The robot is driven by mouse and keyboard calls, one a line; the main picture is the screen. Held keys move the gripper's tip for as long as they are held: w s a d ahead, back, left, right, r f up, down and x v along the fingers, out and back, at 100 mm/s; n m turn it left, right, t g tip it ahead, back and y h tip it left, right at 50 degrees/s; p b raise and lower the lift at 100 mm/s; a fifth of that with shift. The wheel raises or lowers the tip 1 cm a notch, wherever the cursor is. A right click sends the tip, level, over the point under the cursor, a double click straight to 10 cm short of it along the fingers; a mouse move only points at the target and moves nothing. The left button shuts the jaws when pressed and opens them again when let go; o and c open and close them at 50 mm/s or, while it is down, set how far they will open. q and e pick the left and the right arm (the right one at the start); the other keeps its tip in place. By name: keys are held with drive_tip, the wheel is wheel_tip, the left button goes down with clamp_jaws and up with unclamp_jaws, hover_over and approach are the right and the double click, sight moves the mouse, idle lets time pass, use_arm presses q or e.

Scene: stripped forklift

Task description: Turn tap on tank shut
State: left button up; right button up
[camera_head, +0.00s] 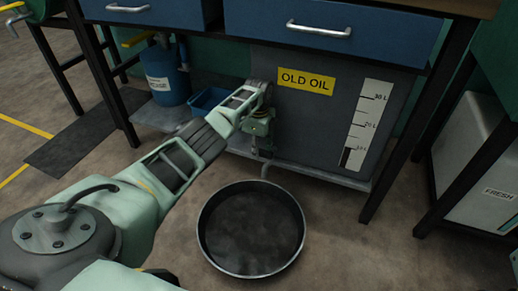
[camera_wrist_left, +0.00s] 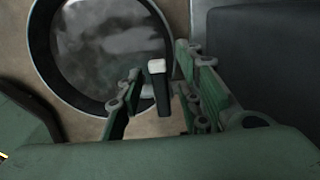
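The grey tank (camera_head: 312,118) has a yellow "OLD OIL" label and a level scale with a dark bar low on it. Its tap (camera_head: 266,168) is low at the tank's left front, with the spout pointing down; its upper part is largely hidden by my gripper. My left gripper (camera_head: 257,138) is at the tap. In the left wrist view, a dark tap lever (camera_wrist_left: 161,92) with a pale end lies between the two spread fingers of my left gripper (camera_wrist_left: 157,62), with gaps visible on both sides. My right gripper is out of view.
A round black pan (camera_head: 251,232) with dark contents stands on the floor below the tap; it also shows in the left wrist view (camera_wrist_left: 37,45). A blue bin (camera_head: 207,101) and a blue canister (camera_head: 166,82) stand left. A "FRESH" tank (camera_head: 476,160) stands right.

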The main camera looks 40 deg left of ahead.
use_arm(q)
wheel_tip(320, 180, up, 7)
drive_tip(key=shift+r, duration=0.15)
idle(0.7)
